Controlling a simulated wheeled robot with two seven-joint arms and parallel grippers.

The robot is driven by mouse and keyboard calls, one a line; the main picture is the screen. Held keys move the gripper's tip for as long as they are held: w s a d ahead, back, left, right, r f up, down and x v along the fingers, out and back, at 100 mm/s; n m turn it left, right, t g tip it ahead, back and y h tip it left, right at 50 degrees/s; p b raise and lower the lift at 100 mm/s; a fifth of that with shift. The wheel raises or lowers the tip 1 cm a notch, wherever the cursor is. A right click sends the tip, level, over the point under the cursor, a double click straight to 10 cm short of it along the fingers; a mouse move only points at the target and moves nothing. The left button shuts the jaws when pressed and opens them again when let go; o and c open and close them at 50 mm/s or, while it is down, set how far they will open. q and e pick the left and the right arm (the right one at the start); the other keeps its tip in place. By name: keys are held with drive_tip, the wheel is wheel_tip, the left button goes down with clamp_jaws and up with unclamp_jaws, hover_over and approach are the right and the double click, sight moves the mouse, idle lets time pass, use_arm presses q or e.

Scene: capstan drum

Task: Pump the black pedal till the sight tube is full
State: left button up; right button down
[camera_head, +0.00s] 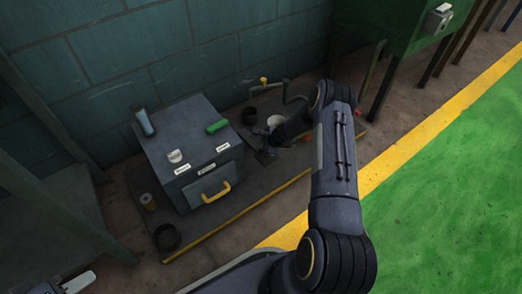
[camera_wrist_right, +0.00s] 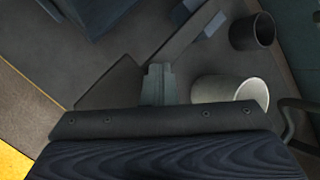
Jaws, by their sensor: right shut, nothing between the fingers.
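A dark flat plate (camera_wrist_right: 112,82), which looks like the black pedal, lies by a bar on the floor base to the right of the grey box (camera_head: 165,147). It is partly visible in the head view (camera_head: 266,157). My right gripper (camera_wrist_right: 158,72) is shut and empty, pointing down over the edge of this plate; I cannot tell whether it touches. In the head view my right wrist hides most of that spot. A pale blue-grey tube (camera_head: 145,122) on the box's back left corner may be the sight tube; its level is unreadable. My left gripper (camera_head: 78,283) is partly visible at the bottom left, its jaws unclear.
A white cup (camera_wrist_right: 228,90) stands close beside my right gripper, with a dark cup (camera_wrist_right: 252,32) behind it. A bent crank with a yellow knob (camera_head: 264,81) stands near the wall. The box has a green grip (camera_head: 217,127) and a yellow handle (camera_head: 217,193). Green floor is clear at right.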

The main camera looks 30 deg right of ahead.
drive_tip(key=shift+s+f+b, duration=0.15)
drive_tip(key=shift+f+b, duration=0.35)
drive_tip(key=shift+f, duration=0.05)
drive_tip(key=shift+s+f+b, duration=0.15)
drive_tip(key=shift+f+b, duration=0.3)
drive_tip(key=shift+f, duration=0.1)
idle(0.5)
drive_tip(key=shift+s+d+f, duration=0.1)
drive_tip(key=shift+s+f, duration=0.2)
drive_tip(key=shift+f, duration=0.5)
drive_tip(key=shift+s+d+f, duration=0.1)
drive_tip(key=shift+s+f, duration=0.15)
drive_tip(key=shift+f, duration=0.55)
idle(1.2)
drive_tip(key=shift+r, duration=0.1)
drive_tip(key=shift+w+r+p, duration=0.15)
drive_tip(key=shift+r+p, duration=0.5)
drive_tip(key=shift+r, duration=0.35)
drive_tip(key=shift+w+r+p, duration=0.2)
drive_tip(key=shift+r+p, duration=0.45)
drive_tip(key=shift+r, duration=0.35)
drive_tip(key=shift+w+r+p, duration=0.15)
drive_tip(key=shift+r+p, duration=0.5)
drive_tip(key=shift+r, duration=0.35)
drive_tip(key=shift+w+r, duration=0.15)
drive_tip(key=shift+r, duration=0.05)
drive_tip(key=shift+w+a, duration=0.1)
